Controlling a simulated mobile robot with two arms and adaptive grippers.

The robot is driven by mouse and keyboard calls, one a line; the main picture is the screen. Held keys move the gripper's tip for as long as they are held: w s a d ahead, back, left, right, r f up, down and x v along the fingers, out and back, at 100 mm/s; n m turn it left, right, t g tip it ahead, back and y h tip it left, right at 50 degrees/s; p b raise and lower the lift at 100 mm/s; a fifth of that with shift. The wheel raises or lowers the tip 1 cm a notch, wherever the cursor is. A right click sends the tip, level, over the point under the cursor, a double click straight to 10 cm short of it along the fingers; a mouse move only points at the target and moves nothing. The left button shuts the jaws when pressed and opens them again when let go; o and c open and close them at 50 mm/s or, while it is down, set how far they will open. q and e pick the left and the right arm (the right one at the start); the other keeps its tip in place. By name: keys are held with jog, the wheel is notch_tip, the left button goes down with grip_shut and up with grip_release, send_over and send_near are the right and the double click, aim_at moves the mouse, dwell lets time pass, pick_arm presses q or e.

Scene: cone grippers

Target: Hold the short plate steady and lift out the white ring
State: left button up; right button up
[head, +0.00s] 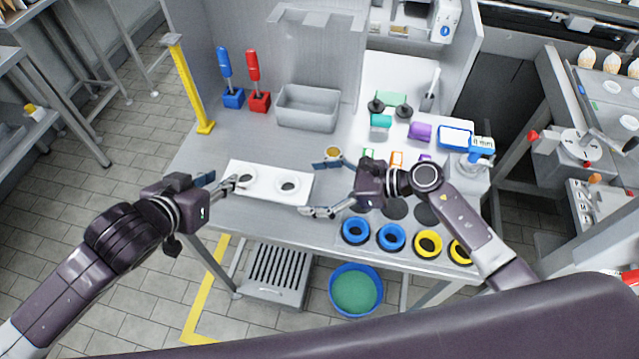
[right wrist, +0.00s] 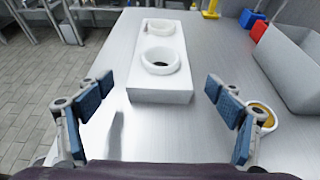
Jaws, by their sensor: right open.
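The short white plate (head: 266,190) lies on the metal table with two white rings in it, a left ring (head: 245,176) and a right ring (head: 288,186). In the right wrist view the plate (right wrist: 165,97) lies ahead, with a near ring (right wrist: 160,64) and a far ring (right wrist: 160,27). My left gripper (head: 222,182) is at the plate's left end, one finger reaching its edge; contact and grip are unclear. My right gripper (head: 322,187) is open and empty, right of the plate, its fingers (right wrist: 157,108) wide apart.
A small round yellow-topped dish (head: 333,153) stands close to my right gripper's far finger. A grey bin (head: 307,107) is behind the plate. Blue rings (head: 391,236) and yellow rings (head: 428,243) line the front right. The table front of the plate is clear.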

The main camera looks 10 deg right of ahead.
aim_at(300, 187)
jog(key=x, duration=0.6)
